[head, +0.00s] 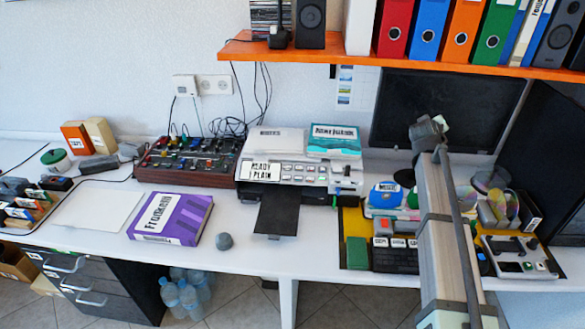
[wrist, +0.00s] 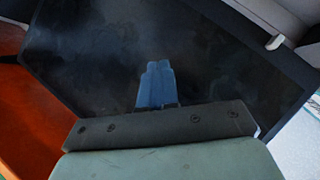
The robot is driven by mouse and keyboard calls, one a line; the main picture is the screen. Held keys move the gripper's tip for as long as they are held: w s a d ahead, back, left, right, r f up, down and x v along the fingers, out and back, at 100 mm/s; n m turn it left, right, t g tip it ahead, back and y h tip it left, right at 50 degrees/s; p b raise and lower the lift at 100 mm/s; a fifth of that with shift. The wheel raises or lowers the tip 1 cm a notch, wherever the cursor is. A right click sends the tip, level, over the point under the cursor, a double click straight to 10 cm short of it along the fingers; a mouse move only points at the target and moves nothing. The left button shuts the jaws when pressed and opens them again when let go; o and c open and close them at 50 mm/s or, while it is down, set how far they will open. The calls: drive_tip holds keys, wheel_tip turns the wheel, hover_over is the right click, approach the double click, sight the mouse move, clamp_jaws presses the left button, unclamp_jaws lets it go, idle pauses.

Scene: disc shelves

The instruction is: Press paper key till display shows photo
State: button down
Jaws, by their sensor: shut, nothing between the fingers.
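The printer (head: 345,176) stands on the white desk at the middle of the head view. Its display (head: 261,172) reads "READY PLAIN". A row of small keys (head: 303,171) sits on its front panel to the right of the display. Their labels are too small to read, so I cannot tell which is the paper key. My gripper (wrist: 157,84) has its blue fingers together and empty in the wrist view, before a dark screen. In the head view my arm rises at the right, its end in front of the monitor, apart from the printer.
The monitor (head: 440,105) stands behind my arm, under an orange shelf (head: 300,53).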

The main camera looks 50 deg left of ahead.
sight(288, 167)
drive_tip(key=s+a+f+n+g+h, duration=0.1)
drive_tip(key=s+a+f+n, duration=0.15)
drive_tip(key=s+a, duration=0.65)
drive_tip(key=s+a+f+n, duration=0.2)
drive_tip(key=s+a+n, duration=0.1)
drive_tip(key=s+a, duration=0.6)
drive_tip(key=s+a+f+n+h, duration=0.1)
drive_tip(key=s+a, duration=0.3)
drive_tip(key=s, duration=0.6)
drive_tip(key=s+a+f+n+t, duration=0.1)
drive_tip(key=s+a+n, duration=0.2)
drive_tip(key=s, duration=0.8)
drive_tip(key=shift+s+a+h, duration=0.3)
drive_tip(key=shift+a+h, duration=0.1)
drive_tip(key=shift+a, duration=0.5)
drive_tip(key=shift+w+f+n, duration=0.1)
drive_tip(key=shift+f+n, duration=0.05)
drive_tip(key=shift+n, duration=0.1)
drive_tip(key=shift+w+a+f, duration=0.5)
drive_tip(key=shift+f, duration=0.75)
drive_tip(key=shift+w+a+f, duration=0.45)
drive_tip(key=shift+a+f, duration=0.05)
drive_tip(key=shift+f, duration=0.75)
drive_tip(key=shift+w+a+f, duration=0.5)
drive_tip(key=shift+f, duration=0.75)
drive_tip(key=shift+f, duration=0.1)
drive_tip(key=shift+w+a+f, duration=0.15)
drive_tip(key=shift+f, duration=0.1)
